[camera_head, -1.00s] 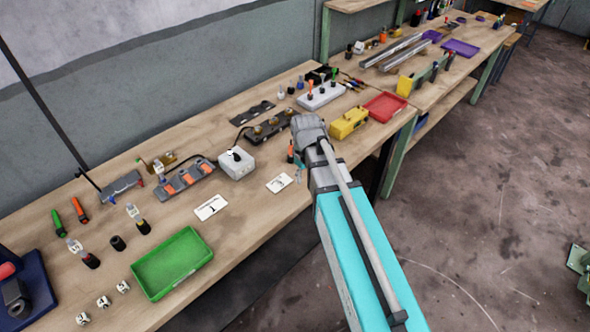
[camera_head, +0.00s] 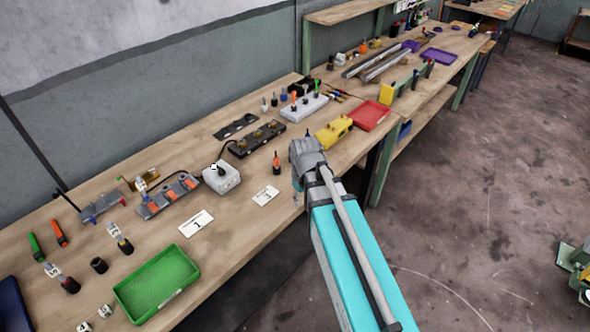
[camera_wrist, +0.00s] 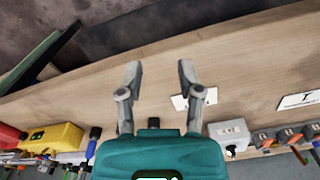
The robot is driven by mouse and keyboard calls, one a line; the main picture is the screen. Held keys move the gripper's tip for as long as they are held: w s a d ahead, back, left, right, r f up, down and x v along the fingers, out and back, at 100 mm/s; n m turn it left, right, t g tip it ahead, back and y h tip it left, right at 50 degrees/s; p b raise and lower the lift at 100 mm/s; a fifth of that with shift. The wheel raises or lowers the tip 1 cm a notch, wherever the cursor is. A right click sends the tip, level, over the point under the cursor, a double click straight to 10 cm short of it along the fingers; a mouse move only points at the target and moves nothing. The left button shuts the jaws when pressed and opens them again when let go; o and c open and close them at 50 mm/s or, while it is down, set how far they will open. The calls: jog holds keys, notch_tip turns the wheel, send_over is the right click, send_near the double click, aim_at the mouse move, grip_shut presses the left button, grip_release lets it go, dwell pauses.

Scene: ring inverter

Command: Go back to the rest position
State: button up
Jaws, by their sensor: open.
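My gripper (camera_wrist: 158,78) is open and empty in the wrist view, its two grey fingers apart over the bare front of the wooden bench. In the head view my arm reaches in from the lower right and ends above the bench's front edge; the fingers there are mostly hidden behind the wrist. A white box with a black knob (camera_head: 221,176) stands on the bench left of my wrist; it also shows in the wrist view (camera_wrist: 231,131). A small orange-and-black upright tool (camera_head: 277,164) stands between them.
A green tray (camera_head: 157,283), white cards (camera_head: 196,222) and a yellow case (camera_head: 334,131) lie on the bench (camera_head: 240,228). A red tray (camera_head: 370,115) sits at its right end. A second bench with a purple tray (camera_head: 439,56) stands behind. Open floor (camera_head: 470,190) lies to the right.

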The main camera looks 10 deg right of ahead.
jog(key=s+d+m, duration=0.3)
jog(key=s+m, duration=0.1)
jog(key=s, duration=0.1)
jog(key=shift+d+m, duration=0.3)
jog(key=shift+d, duration=0.05)
